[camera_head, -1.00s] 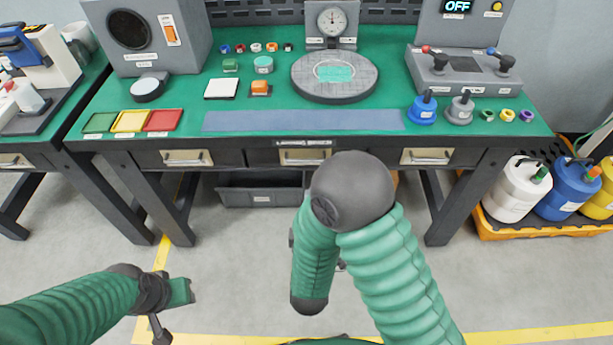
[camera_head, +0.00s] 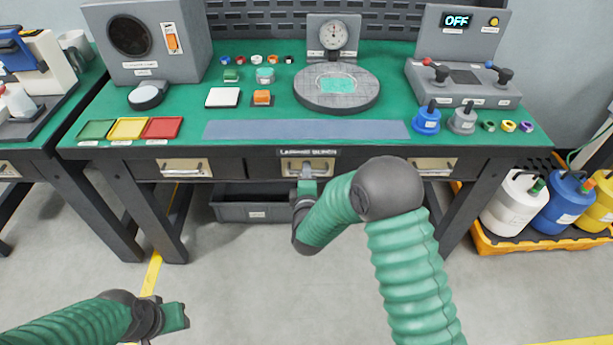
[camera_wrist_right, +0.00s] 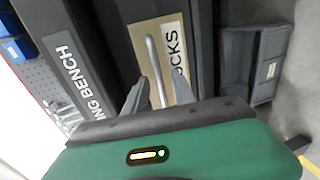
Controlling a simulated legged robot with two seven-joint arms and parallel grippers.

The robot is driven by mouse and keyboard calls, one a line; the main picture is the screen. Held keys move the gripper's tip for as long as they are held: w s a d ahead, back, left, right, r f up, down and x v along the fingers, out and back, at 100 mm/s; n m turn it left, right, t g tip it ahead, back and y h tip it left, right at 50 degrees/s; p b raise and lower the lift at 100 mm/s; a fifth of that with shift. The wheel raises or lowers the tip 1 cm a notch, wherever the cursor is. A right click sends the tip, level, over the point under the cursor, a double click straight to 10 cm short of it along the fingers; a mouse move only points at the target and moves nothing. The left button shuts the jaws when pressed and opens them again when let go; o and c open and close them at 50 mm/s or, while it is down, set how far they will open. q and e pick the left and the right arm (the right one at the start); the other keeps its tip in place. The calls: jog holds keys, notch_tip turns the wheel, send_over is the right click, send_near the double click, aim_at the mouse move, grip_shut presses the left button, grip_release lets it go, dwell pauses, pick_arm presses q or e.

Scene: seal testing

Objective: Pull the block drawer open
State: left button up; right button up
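The block drawer (camera_head: 325,166) is the middle one under the bench and looks closed. In the right wrist view its tan front (camera_wrist_right: 142,33) carries a label ending in "OCKS". Its silver bar handle (camera_wrist_right: 154,62) shows there too. My right gripper (camera_head: 307,175) is at this drawer's front, and in the wrist view its two fingers (camera_wrist_right: 160,84) stand apart on either side of the handle's near part. The fingers look open; contact with the bar cannot be told. My left gripper (camera_head: 172,318) hangs low at the lower left, far from the bench, its fingers unclear.
Two other closed drawers sit at the left (camera_head: 172,168) and right (camera_head: 432,167). A grey bin (camera_head: 250,211) stands beneath the bench. Bench legs (camera_head: 160,215) flank open floor. Jugs (camera_head: 515,203) stand in a yellow tray at the right. Bench-top items lie above.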

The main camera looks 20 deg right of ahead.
jog(key=shift+d, duration=0.5)
jog(key=shift+c, duration=0.5)
jog(key=shift+d+f, duration=0.1)
jog(key=shift+c, duration=1.4)
jog(key=shift+a, duration=0.2)
grip_shut()
jog(key=shift+a, duration=0.15)
